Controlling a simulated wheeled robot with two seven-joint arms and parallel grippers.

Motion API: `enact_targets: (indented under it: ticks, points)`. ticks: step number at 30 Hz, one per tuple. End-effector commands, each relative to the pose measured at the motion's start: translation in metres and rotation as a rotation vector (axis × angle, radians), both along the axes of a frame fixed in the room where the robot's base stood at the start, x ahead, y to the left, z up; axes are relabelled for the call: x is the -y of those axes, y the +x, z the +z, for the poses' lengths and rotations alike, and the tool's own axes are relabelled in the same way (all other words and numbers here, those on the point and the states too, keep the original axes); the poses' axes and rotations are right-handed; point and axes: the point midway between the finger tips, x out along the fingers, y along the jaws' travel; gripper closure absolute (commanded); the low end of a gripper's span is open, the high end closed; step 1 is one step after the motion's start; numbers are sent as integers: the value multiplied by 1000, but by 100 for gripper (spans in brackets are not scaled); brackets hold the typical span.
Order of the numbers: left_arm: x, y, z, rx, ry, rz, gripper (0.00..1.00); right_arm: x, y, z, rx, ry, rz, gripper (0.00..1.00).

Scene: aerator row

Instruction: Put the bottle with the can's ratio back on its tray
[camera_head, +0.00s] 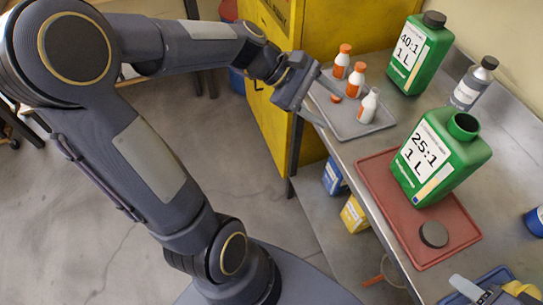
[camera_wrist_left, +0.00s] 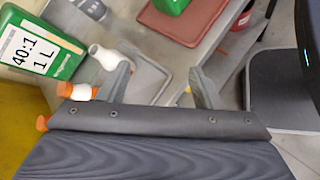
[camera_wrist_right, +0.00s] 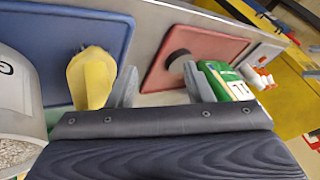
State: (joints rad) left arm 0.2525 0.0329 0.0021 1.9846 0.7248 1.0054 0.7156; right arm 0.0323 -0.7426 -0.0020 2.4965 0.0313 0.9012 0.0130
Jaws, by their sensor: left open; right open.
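A green can marked 25:1 1 L (camera_head: 440,155) stands uncapped on the red tray (camera_head: 375,170), with its dark cap (camera_head: 433,234) beside it. A grey tray (camera_head: 345,125) holds a white uncapped bottle (camera_head: 368,105), two orange-capped bottles (camera_head: 357,78) (camera_head: 344,55) and a loose orange cap (camera_head: 336,98). The small bottles' labels are not readable. My left gripper (camera_head: 312,95) is open and empty at the grey tray's near edge. In the left wrist view the white bottle (camera_wrist_left: 103,55) is beside one finger. My right gripper (camera_wrist_right: 160,90) is open near the red tray, with nothing between its fingers.
A green can marked 40:1 1 L (camera_head: 418,52) and a grey bottle with a black cap (camera_head: 470,85) stand at the back. A blue tray (camera_wrist_right: 60,35) with a yellow object (camera_wrist_right: 92,78) lies beside the right gripper. A yellow cabinet (camera_head: 265,90) stands left of the bench.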

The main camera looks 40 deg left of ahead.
Motion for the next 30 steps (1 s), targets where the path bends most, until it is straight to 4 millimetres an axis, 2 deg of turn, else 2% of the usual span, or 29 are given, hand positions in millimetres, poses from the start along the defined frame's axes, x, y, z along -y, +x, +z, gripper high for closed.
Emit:
enact_targets:
  ticks: [1,3,6,9,12,17,25,30]
  points:
    - [3,-30,7,109,115,-92,41,0,0,0,0,0,0,54]
    - [4,-67,5,251,284,-232,41,0,0,0,0,0,0,54]
    - [0,-113,-3,438,513,-428,41,0,0,0,0,0,0,54]
    - [-6,-146,-15,584,704,-595,41,0,0,0,0,0,0,54]
    - [-12,-166,-26,683,846,-719,41,0,0,0,0,0,0,54]
    - [-17,-179,-35,752,952,-815,41,0,0,0,0,0,0,54]
    - [-18,-180,-36,756,961,-826,41,0,0,0,0,0,0,54]
    - [-18,-179,-23,756,960,-824,41,0,0,13,1,0,0,54]
